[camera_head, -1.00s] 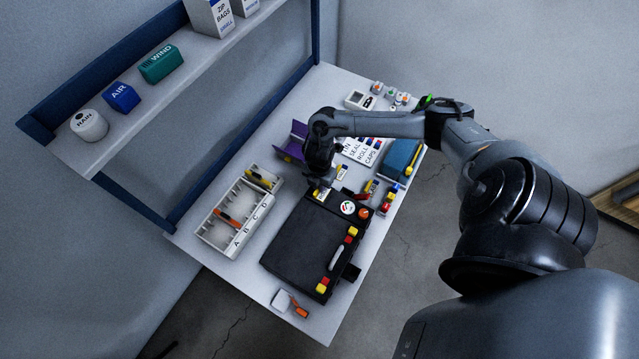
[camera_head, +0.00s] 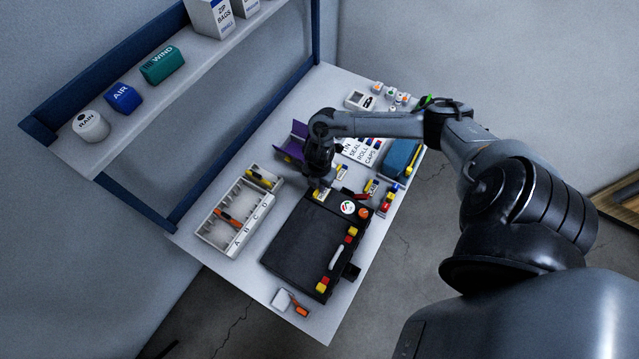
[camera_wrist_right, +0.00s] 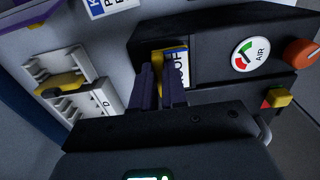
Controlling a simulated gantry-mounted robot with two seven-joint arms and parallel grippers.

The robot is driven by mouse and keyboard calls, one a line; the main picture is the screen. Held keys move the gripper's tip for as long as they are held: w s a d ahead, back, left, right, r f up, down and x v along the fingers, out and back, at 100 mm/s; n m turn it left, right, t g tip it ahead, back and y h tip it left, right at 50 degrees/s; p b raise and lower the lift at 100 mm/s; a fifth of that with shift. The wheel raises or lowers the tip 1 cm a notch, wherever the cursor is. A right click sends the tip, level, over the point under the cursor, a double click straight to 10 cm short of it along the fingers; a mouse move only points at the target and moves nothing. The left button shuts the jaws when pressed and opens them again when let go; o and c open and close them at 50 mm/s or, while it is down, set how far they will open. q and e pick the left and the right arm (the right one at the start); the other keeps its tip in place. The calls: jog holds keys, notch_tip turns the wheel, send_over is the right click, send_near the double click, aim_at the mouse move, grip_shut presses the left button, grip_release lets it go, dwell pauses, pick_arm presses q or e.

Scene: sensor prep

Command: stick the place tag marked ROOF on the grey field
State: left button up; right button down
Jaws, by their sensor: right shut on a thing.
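The place tag (camera_wrist_right: 182,66), white with a blue edge and a yellow part, shows the letters "OF" in the right wrist view; the rest of its word is hidden behind a finger. My right gripper (camera_wrist_right: 162,82) is shut on it, at the far end of the black case (camera_head: 300,245). In the head view the tag (camera_head: 321,195) shows just below the fingertips (camera_head: 322,184), over the case's far left corner. I cannot tell whether the tag touches the case. The grey field cannot be made out; the tag and fingers cover that corner. My left gripper is not in view.
A round AIR dial (camera_head: 347,208) and an orange knob (camera_head: 363,213) sit right of the tag on the case. A white compartment tray (camera_head: 207,232) stands left. A purple holder (camera_head: 294,150) and other small parts lie behind.

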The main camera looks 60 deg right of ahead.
jog(key=shift+f, duration=0.15)
jog(key=c, duration=0.8)
grip_release()
jog(key=shift+c, duration=0.2)
jog(key=shift+r, duration=0.2)
jog(key=shift+r+p, duration=0.15)
jog(key=shift+p, duration=0.25)
notch_tip(320, 180, up, 4)
jog(key=p, duration=0.4)
jog(key=shift+r+p, duration=0.15)
jog(key=shift+p, duration=0.15)
jog(key=shift+r+p, duration=1.05)
jog(key=shift+p, duration=0.1)
